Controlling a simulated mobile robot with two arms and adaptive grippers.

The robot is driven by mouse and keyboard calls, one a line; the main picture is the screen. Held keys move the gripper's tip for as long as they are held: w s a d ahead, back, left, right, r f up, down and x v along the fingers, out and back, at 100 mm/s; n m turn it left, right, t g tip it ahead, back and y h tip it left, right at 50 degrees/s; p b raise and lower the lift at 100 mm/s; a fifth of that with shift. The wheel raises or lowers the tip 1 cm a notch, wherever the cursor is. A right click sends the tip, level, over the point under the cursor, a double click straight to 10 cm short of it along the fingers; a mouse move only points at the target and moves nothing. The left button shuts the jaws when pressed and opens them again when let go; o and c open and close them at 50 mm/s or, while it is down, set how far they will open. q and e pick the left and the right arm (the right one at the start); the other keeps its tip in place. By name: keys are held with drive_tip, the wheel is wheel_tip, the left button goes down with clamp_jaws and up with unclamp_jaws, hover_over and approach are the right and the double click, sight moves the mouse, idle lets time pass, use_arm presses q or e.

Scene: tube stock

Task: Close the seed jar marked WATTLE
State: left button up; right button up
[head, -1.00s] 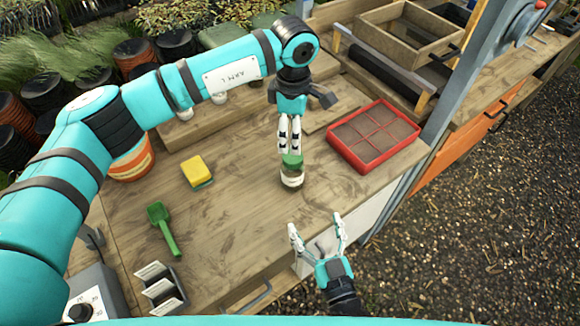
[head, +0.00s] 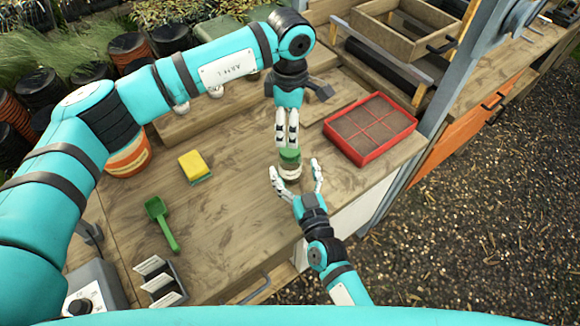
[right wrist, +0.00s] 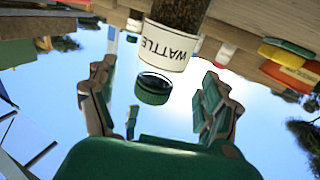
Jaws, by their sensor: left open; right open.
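The seed jar (head: 290,173) stands upright on the bench. Its white label reads WATTLE in the right wrist view (right wrist: 165,48), with brown seeds behind it. The green lid (head: 289,158) is at the jar's top. In the right wrist view the lid (right wrist: 153,92) shows a dark rim and a gap from the label; I cannot tell whether it is seated. My left gripper (head: 287,143) is open, pointing down just above the lid. My right gripper (head: 296,175) is open, its fingers on either side of the jar; contact is unclear.
A red divided tray (head: 371,129) lies right of the jar. A yellow-green sponge (head: 195,167), a green scoop (head: 162,224) and a packet rack (head: 160,282) lie to the left. An orange pot (head: 130,155) stands behind my left arm. The bench's front edge is close to the jar.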

sight(294, 169)
drive_tip(key=shift+x, duration=1.95)
clamp_jaws()
use_arm(q)
drive_tip(key=n, duration=0.7)
drive_tip(key=shift+n, duration=0.3)
drive_tip(key=n, duration=0.6)
